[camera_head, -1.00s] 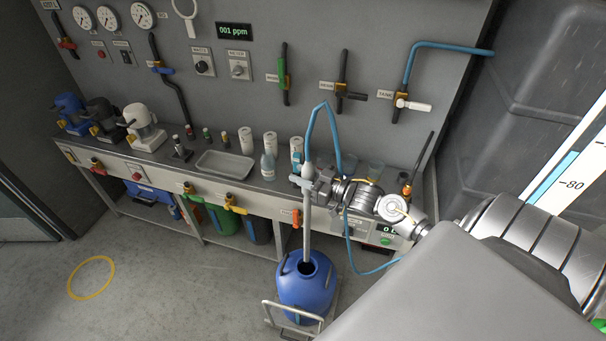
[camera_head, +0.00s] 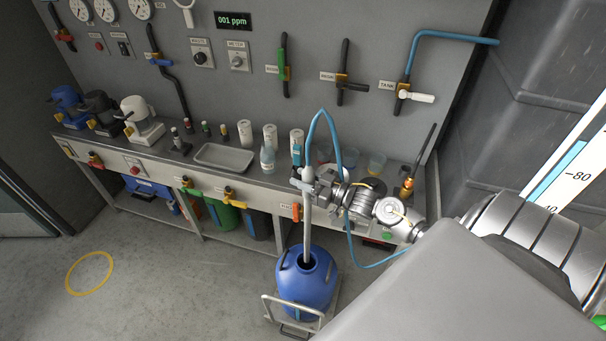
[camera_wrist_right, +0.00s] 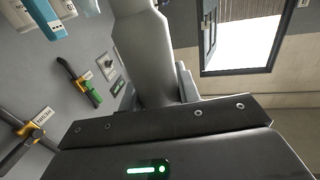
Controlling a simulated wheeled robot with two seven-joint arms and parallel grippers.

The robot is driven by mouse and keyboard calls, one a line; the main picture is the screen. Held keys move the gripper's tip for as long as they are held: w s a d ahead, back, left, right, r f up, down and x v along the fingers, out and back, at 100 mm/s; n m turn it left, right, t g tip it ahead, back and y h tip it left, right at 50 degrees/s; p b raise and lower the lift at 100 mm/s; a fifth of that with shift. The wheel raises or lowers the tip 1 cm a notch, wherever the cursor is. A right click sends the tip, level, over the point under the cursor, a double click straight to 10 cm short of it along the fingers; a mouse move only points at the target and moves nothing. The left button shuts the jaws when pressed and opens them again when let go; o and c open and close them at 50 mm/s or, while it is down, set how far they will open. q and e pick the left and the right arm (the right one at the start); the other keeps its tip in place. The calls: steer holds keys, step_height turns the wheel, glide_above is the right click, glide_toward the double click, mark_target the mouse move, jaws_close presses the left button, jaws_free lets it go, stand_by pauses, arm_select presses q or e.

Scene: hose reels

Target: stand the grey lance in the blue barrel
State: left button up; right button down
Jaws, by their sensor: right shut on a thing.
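The grey lance (camera_head: 307,222) hangs upright above the floor, with a blue hose (camera_head: 334,135) looping from its top. My right gripper (camera_head: 306,184) is shut on its upper part. In the right wrist view the lance (camera_wrist_right: 145,60) runs up between the jaws. The blue barrel (camera_head: 303,287) stands below with a dark round opening in its top. The lance's lower end meets this opening and appears to be just inside it; how deep is hidden. My left gripper is not in view.
The barrel stands on a small trolley (camera_head: 268,305) with a metal handle. Behind is a bench (camera_head: 150,160) bearing a tray (camera_head: 224,158), bottles and cups, close to my right gripper. Valves and gauges line the wall. The floor at left is open, with a yellow ring (camera_head: 90,273).

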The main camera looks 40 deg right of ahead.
steer(key=shift+f+b, duration=0.75)
steer(key=shift+f, duration=0.65)
steer(key=shift+f, duration=0.1)
step_height(320, 180, down, 12)
steer(key=b, duration=0.9)
step_height(320, 180, down, 12)
steer(key=b, duration=0.9)
stand_by(0.3)
